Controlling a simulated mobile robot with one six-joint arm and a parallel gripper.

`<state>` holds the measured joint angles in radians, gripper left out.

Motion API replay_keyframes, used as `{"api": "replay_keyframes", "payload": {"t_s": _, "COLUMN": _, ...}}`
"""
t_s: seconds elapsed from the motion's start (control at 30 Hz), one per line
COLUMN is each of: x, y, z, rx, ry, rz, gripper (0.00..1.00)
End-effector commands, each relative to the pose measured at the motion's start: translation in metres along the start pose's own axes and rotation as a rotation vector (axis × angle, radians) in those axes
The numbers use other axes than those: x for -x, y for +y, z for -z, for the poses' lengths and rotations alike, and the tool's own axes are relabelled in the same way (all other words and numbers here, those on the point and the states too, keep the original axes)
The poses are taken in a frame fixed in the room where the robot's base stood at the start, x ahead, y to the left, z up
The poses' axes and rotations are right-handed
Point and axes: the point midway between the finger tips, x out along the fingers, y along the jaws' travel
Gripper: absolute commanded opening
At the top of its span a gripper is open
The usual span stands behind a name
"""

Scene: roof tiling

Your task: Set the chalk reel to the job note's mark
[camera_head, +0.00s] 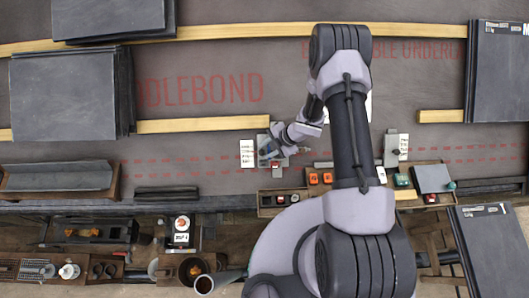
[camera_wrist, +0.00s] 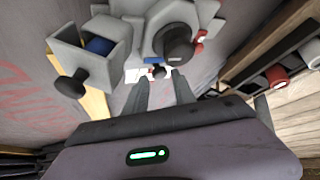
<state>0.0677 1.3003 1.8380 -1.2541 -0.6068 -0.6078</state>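A grey device with a round dark-capped knob (camera_wrist: 176,42), which looks like the chalk reel, is at the top of the wrist view. A small open grey box (camera_wrist: 92,58) with a blue inside and a dark knob is left of it. In the head view a grey plate (camera_head: 276,132) is mostly covered by my wrist. A white note (camera_head: 247,153) with small print, too small to read, lies at its left. My gripper (camera_wrist: 161,80) points at the device, fingers apart with nothing seen between them. It also shows in the head view (camera_head: 268,152), where the fingertips are unclear.
A second grey plate with a note (camera_head: 403,145) is further right. Slate stacks (camera_head: 65,95) (camera_head: 497,75) stand on both sides, and wooden battens (camera_head: 200,124) cross the roof. A tray with orange and black items (camera_head: 318,178) lies below my wrist. A cup (camera_head: 204,284) stands lower left.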

Motion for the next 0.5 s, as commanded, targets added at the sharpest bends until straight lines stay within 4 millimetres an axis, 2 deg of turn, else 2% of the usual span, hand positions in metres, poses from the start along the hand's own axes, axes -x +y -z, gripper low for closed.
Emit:
{"api": "replay_keyframes", "payload": {"t_s": 0.03, "x": -0.009, "y": 0.0, "z": -0.001, "rx": 0.001, "ry": 0.0, "rz": 0.0, "gripper": 0.31}}
{"api": "replay_keyframes", "payload": {"t_s": 0.2, "x": -0.021, "y": 0.0, "z": 0.0, "rx": 0.0, "ry": -0.001, "rz": 0.0, "gripper": 0.31}}
{"api": "replay_keyframes", "payload": {"t_s": 0.5, "x": -0.022, "y": 0.001, "z": 0.0, "rx": -0.001, "ry": -0.001, "rz": -0.001, "gripper": 0.29}}
